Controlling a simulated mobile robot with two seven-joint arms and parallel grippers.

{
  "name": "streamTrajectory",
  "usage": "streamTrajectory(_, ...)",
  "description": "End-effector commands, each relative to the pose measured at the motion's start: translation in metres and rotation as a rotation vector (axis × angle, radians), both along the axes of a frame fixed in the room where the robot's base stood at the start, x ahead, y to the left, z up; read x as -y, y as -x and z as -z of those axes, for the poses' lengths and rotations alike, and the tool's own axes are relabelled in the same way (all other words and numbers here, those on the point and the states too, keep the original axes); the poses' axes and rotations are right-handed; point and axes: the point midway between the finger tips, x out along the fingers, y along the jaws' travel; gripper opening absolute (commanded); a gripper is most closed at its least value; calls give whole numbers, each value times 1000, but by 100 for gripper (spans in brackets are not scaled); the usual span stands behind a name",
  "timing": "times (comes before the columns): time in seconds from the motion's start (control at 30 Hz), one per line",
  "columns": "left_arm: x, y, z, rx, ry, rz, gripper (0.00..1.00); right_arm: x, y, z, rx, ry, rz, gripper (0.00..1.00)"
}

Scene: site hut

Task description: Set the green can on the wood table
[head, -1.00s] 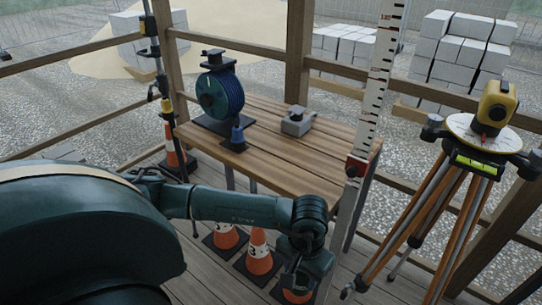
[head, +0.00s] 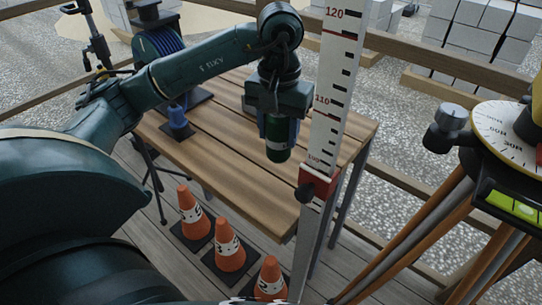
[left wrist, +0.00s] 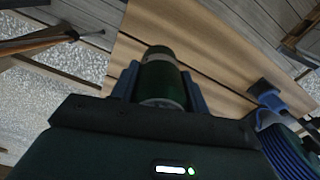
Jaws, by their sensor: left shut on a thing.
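My left gripper (head: 278,122) is shut on the green can (head: 278,152), which hangs upright, lower end down, over the wood table (head: 225,170). The can also shows between the blue fingers in the left wrist view (left wrist: 162,82), with the slatted table top (left wrist: 200,40) beyond it. I cannot tell for sure whether the can's bottom touches the table; it seems to be close above it or on it. My right gripper is not in view.
A levelling staff (head: 338,80) stands upright just right of the can. A blue reel (head: 160,45) and a blue-handled item (head: 178,118) are at the table's left. Traffic cones (head: 228,245) stand on the floor in front. A tripod instrument (head: 505,140) is at right. The table's front left is clear.

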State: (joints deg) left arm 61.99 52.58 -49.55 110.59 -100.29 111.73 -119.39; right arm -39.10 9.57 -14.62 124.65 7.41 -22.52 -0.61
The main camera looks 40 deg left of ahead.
Motion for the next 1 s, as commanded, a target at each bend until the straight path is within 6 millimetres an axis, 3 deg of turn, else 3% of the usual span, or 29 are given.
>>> streamTrajectory(0.2,0,1,41,-5,-1,0,24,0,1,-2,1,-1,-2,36)
streamTrajectory(0.63,0,1,88,-4,-1,1,24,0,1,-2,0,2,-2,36)
streamTrajectory(1.0,0,1,98,0,0,1,24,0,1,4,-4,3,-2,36)
